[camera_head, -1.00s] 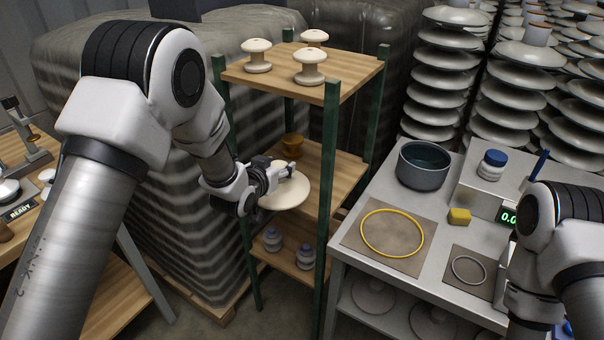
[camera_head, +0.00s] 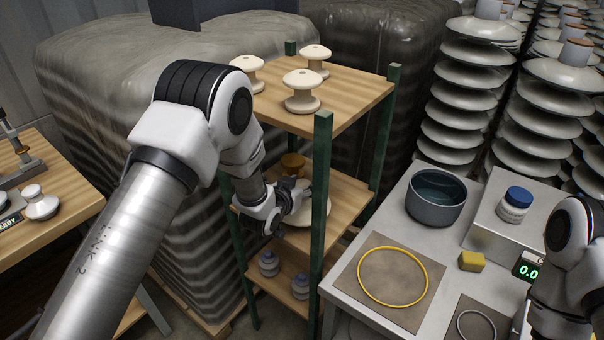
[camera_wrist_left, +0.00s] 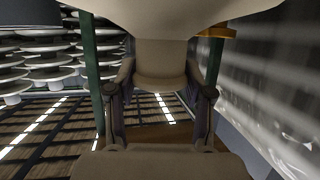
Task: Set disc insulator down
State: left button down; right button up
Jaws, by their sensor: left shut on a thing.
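The cream disc insulator (camera_head: 318,209) is at the rack's middle shelf (camera_head: 345,200), partly hidden by my gripper and the near green post. My left gripper (camera_head: 300,203) is shut on it. In the left wrist view the disc insulator (camera_wrist_left: 170,14) fills the top, with its narrower body between the two fingers (camera_wrist_left: 160,92). I cannot tell whether the insulator touches the shelf. Of my right arm only the links show at the lower right; its gripper is out of frame.
Green posts (camera_head: 320,215) frame the shelf closely. A brown cup-like piece (camera_head: 293,163) stands behind the gripper. A grey table (camera_head: 335,283) with a pot (camera_head: 436,195) is at right.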

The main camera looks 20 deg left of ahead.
pick_arm(q)
notch_tip(320, 180, down, 2)
jog(key=shift+f, duration=0.35)
jog(key=shift+f, duration=0.1)
jog(key=shift+c, duration=2.2)
grip_release()
jog(key=shift+s, duration=0.1)
jog(key=b+v, duration=0.2)
jog(key=v, duration=1)
jog(key=s+a+f+n+g+y, duration=0.15)
jog(key=s+f+g, duration=0.55)
jog(key=s+f, duration=0.9)
jog(key=s+a+f+g, duration=0.1)
jog(key=s+f+g, duration=0.2)
jog(key=s, duration=0.5)
jog(key=s+f+g, duration=0.3)
jog(key=s+f, duration=0.2)
jog(key=s, duration=0.4)
jog(key=shift+s+a+f+n+g+y, duration=0.2)
jog(key=shift+a+n+g+y, duration=0.15)
jog(key=shift+a+g, duration=0.05)
